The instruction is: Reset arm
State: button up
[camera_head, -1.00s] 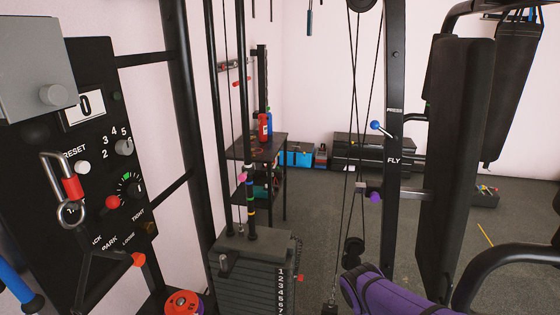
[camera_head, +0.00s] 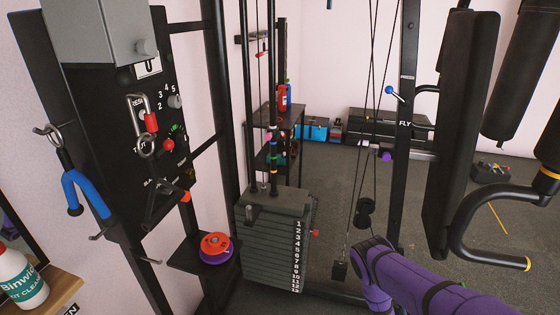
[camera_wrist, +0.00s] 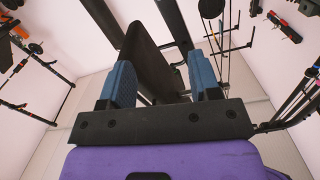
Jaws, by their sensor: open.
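My gripper (camera_wrist: 161,82) shows in the wrist view with its two blue fingers apart. Nothing is between them at close range; a dark padded upright and frame bars stand beyond. In the head view, my purple arm (camera_head: 400,280) rises at the lower right, in front of the cable machine. My gripper is not visible in that view. The black padded upright (camera_head: 462,130) and the curved black handle (camera_head: 490,215) are to the right of my arm in the picture.
The weight stack (camera_head: 275,245) stands left of my arm, with a small shelf holding an orange and purple roll (camera_head: 216,248). A control panel (camera_head: 150,140) and a white bottle (camera_head: 20,278) are at the left.

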jog(key=w+a+r+m+g, duration=0.3)
jog(key=w+r+g, duration=0.1)
jog(key=w+r, duration=1.7)
jog(key=w+a+r+n+g+y, duration=0.1)
jog(key=a+r, duration=0.1)
jog(key=r, duration=1.3)
jog(key=w+a+r+g+y, duration=0.1)
jog(key=a+r+y, duration=0.1)
jog(key=r, duration=1.3)
jog(key=s+a+r+n+g+y, duration=0.1)
jog(key=s+a+r+n, duration=0.1)
jog(key=s+r, duration=0.8)
jog(key=s+a+r+n+g+y, duration=0.1)
jog(key=s+a+r+n+g, duration=0.15)
jog(key=s+r, duration=0.85)
jog(key=s+r+n+g, duration=0.1)
jog(key=s+r, duration=0.2)
jog(key=s, duration=1)
jog(key=s+r+n+g, duration=0.1)
jog(key=s+r, duration=0.3)
jog(key=s, duration=1)
jog(key=shift+a+n, duration=0.3)
jog(key=shift+n, duration=0.05)
